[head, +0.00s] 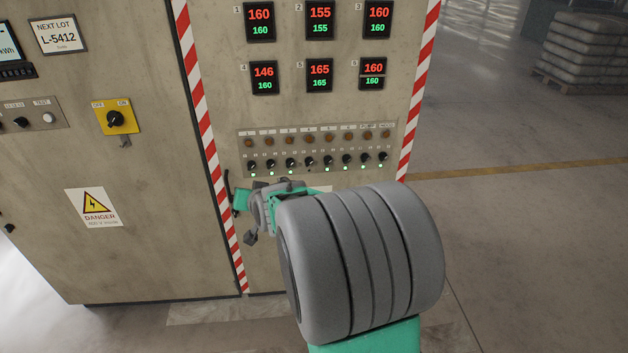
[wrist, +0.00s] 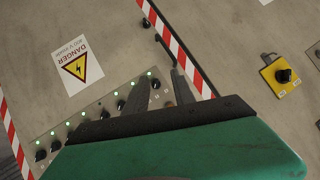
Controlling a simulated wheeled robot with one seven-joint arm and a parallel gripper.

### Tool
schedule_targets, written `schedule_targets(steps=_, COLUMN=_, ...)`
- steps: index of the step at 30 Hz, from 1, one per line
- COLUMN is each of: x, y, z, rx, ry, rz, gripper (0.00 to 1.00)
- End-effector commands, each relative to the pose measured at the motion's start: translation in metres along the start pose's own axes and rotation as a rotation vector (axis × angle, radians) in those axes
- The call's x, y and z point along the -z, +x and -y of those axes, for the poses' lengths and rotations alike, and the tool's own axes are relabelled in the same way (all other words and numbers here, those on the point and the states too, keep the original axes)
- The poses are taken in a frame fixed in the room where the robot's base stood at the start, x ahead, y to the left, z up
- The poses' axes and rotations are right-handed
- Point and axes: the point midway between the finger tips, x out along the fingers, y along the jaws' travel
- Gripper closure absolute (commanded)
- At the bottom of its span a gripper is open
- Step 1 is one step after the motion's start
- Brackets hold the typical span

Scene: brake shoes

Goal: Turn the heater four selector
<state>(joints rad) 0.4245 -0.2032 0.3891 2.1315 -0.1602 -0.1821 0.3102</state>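The heater selectors are small black knobs in a row on the grey control strip (head: 318,148). I take the fourth from the left as the heater four selector (head: 309,162); the lamp below it is dark, while the other lamps glow green. In the wrist view the strip (wrist: 65,110) lies tilted at lower left, partly covered by my gripper's body. In the head view my arm hides the fingertips.
Above the strip, display four (head: 264,77) reads 146 over 160. A yellow rotary switch (head: 116,118) and danger sign (head: 93,207) are on the left cabinet. A black handle (wrist: 166,47) stands out beside the striped edge, close to my fingers.

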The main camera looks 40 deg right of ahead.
Motion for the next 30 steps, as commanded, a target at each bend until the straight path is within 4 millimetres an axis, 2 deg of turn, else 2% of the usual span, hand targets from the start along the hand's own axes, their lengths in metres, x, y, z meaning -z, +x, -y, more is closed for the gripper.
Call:
schedule_targets(steps=1, x=0.002, y=0.033, z=-0.045, rx=-0.012, ry=0.099, rz=-0.11, gripper=0.69)
schedule_targets(steps=3, x=0.025, y=0.053, z=-0.093, rx=-0.004, ry=0.225, rz=-0.286, gripper=0.69)
schedule_targets(steps=6, x=0.044, y=0.059, z=-0.151, rx=0.008, ry=0.353, rz=-0.488, gripper=0.69)
schedule_targets(steps=9, x=0.054, y=0.054, z=-0.184, rx=0.018, ry=0.419, rz=-0.611, gripper=0.69)
schedule_targets(steps=14, x=0.068, y=0.058, z=-0.194, rx=0.028, ry=0.439, rz=-0.66, gripper=0.69)
schedule_targets(steps=24, x=0.102, y=0.105, z=-0.199, rx=0.028, ry=0.436, rz=-0.656, gripper=0.69)
schedule_targets(steps=30, x=0.108, y=0.112, z=-0.2, rx=0.027, ry=0.435, rz=-0.657, gripper=0.69)
